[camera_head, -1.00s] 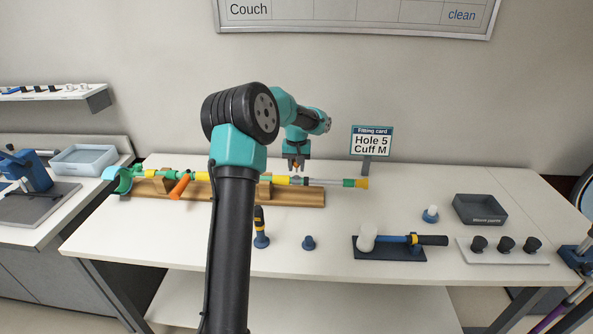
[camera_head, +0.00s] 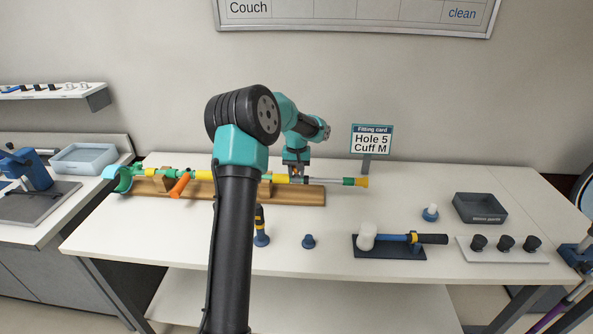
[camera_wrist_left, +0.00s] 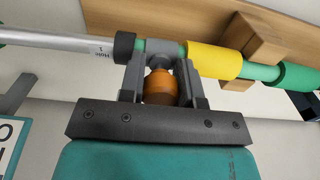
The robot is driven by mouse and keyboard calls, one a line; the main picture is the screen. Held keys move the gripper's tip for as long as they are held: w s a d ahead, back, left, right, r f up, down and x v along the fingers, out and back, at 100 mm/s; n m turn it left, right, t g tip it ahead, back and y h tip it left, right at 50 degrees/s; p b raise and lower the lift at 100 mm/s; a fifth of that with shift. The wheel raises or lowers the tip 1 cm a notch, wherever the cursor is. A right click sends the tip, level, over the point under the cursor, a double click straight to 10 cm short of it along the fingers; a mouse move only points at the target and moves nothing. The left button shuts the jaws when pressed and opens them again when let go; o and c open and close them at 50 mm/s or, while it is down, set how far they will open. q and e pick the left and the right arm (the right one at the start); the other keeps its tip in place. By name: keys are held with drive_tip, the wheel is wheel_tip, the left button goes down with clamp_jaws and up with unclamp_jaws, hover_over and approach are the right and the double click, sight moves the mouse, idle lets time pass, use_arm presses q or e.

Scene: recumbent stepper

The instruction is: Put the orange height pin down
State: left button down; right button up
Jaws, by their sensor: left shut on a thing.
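My left gripper (camera_head: 296,173) is at the shaft of a crutch (camera_head: 200,175) lying on a wooden cradle (camera_head: 225,195) at the back of the table. In the left wrist view the gripper (camera_wrist_left: 162,72) is shut on the orange height pin (camera_wrist_left: 161,86), whose rounded orange body sits between the fingers. The pin's far end meets the grey tube section between a black collar (camera_wrist_left: 125,47) and a yellow sleeve (camera_wrist_left: 213,60). I cannot tell whether it is inside a hole. My right gripper is out of view.
A fitting card (camera_head: 371,141) reading "Hole 5, Cuff M" stands behind the crutch. A small blue stand (camera_head: 308,241) is in front. The table's middle is mostly clear.

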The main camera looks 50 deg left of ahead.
use_arm(q)
drive_tip(key=c, duration=0.8)
unclamp_jaws()
drive_tip(key=shift+r, duration=0.15)
wheel_tip(320, 180, up, 13)
drive_tip(key=shift+f, duration=0.1)
drive_tip(key=shift+f, duration=0.1)
wheel_tip(320, 180, down, 13)
drive_tip(key=shift+r, duration=0.1)
idle(0.7)
